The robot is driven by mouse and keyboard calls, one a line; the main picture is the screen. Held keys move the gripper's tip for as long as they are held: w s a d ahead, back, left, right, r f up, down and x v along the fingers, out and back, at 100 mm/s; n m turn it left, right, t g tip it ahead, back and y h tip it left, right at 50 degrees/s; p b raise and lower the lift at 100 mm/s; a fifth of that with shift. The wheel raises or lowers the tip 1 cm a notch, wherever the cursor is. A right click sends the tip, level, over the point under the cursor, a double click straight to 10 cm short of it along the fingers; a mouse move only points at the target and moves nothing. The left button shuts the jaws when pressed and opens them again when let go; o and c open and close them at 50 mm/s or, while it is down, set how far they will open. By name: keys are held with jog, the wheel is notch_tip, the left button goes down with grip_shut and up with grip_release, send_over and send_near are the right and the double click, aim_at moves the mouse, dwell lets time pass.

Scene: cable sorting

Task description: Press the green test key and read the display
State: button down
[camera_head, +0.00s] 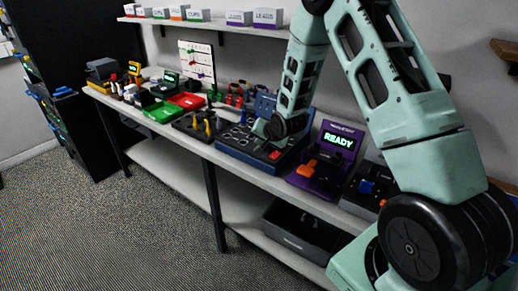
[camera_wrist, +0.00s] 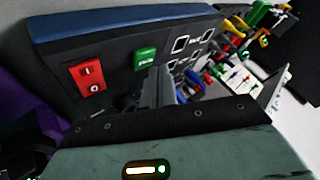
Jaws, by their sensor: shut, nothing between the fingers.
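The green key (camera_wrist: 145,58) sits on the dark panel of a blue-edged tester (camera_wrist: 120,22), right of a red switch (camera_wrist: 88,77). My gripper (camera_wrist: 160,75) is shut and empty; its grey fingers are just below the green key in the wrist view. I cannot tell whether they touch it. In the head view the blue tester (camera_head: 232,147) lies under the end of my arm, which hides the green key and my fingertips. No display on the blue tester can be made out. A purple unit (camera_head: 325,168) to its right has a lit screen (camera_head: 338,140) reading READY.
Pliers stand in a dark holder (camera_head: 190,127) left of the tester. Red and green trays (camera_head: 163,113) lie farther left. A shelf (camera_head: 215,26) with small labelled boxes is above. A grey bin (camera_head: 300,240) sits on the lower shelf.

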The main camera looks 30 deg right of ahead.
jog(key=shift+f, duration=0.3)
jog(key=shift+f+b, duration=0.4)
jog(key=shift+b, duration=0.1)
dwell(0.5)
jog(key=shift+r, duration=0.15)
jog(key=shift+r+p, duration=0.55)
jog(key=shift+r, duration=0.1)
jog(key=shift+r, duration=0.1)
jog(key=shift+r+p, duration=1.7)
jog(key=shift+r, duration=0.8)
jog(key=shift+f, duration=0.1)
